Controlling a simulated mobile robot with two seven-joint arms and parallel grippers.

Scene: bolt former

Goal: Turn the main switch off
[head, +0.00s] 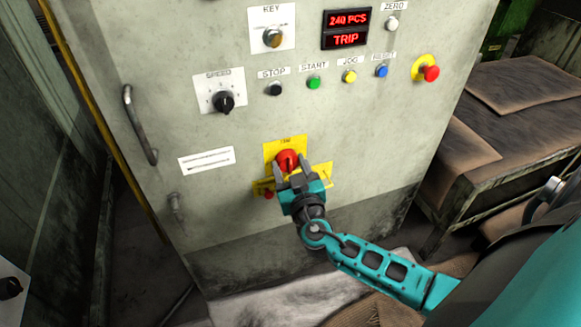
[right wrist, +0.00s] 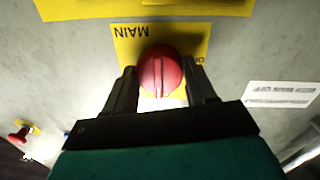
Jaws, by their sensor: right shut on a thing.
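The main switch (head: 287,159) is a round red knob with a raised ridge, on a yellow plate (head: 272,148) low on the grey cabinet front. In the right wrist view, the knob (right wrist: 160,66) sits on the plate, whose MAIN lettering appears upside down. Its ridge looks roughly upright in both views. My right gripper (head: 291,170) comes from below, with one dark finger on each side of the knob. It is shut on the knob; the fingers hide part of its lower edge. My left gripper is not in view.
The cabinet panel (head: 230,145) has a speed dial (head: 223,102), a key switch (head: 273,37), several buttons and a red emergency button (head: 431,73). The display (head: 346,28) reads 240 PCS and TRIP. A handle (head: 140,125) is at left; a table (head: 510,110) stands right.

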